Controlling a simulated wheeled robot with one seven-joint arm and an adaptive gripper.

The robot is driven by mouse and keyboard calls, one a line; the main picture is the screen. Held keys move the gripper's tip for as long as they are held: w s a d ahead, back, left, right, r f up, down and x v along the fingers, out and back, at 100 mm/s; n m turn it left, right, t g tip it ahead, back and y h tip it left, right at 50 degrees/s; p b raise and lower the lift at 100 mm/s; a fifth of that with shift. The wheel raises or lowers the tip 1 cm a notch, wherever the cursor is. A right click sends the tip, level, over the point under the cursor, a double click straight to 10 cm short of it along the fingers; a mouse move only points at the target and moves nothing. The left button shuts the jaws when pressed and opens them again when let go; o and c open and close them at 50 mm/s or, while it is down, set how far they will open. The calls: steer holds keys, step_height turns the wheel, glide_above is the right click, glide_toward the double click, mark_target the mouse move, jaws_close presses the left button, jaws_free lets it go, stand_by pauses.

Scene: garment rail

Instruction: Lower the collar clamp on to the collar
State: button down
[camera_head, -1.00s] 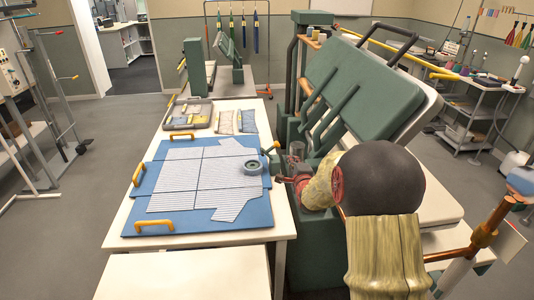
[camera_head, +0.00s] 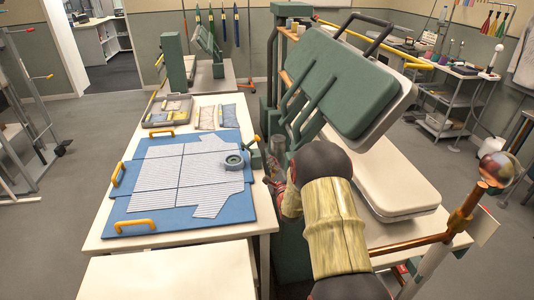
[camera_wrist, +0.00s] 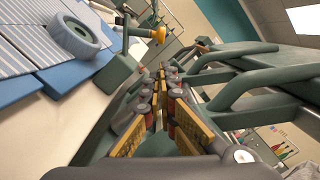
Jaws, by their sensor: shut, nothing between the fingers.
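A grey striped shirt (camera_head: 178,178) lies flat on a blue board (camera_head: 235,219). A round grey-green ring (camera_head: 234,161) sits at its right end, probably the collar; the ring also shows in the wrist view (camera_wrist: 73,34). Beside it stands a green post with a short arm and an orange knob (camera_wrist: 158,35), probably the collar clamp; in the head view the knob (camera_head: 257,138) is raised. My gripper (camera_wrist: 165,73) is shut and empty. It is right of the board, apart from the knob. In the head view my arm partly hides it.
A green press (camera_head: 348,85) with bars and a raised lid stands close on the right. A white padded bed (camera_head: 390,180) lies below it. A grey tray (camera_head: 168,112) and small fabric packets (camera_head: 217,117) lie behind the board. The white table in front is clear.

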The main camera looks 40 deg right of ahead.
mark_target(254, 142)
steer(key=b+x, duration=0.2)
steer(key=x, duration=0.7)
steer(key=shift+w, duration=0.3)
steer(key=shift+w+a+r+n+b, duration=0.15)
steer(key=shift+a+r+n+b, duration=0.15)
steer(key=shift+n, duration=0.6)
steer(key=n, duration=0.2)
steer(key=a+n+b, duration=0.1)
steer(key=shift+w+r, duration=0.3)
steer(key=shift+r, duration=0.1)
steer(key=n, duration=0.1)
steer(key=a+n, duration=0.1)
steer(key=n+b, duration=0.1)
steer(key=n, duration=0.1)
steer(key=shift+w+a+r+y, duration=0.2)
steer(key=shift+w+a+y, duration=0.1)
steer(key=shift+w+a, duration=0.2)
steer(key=shift+a, duration=0.25)
steer(key=shift+g, duration=0.3)
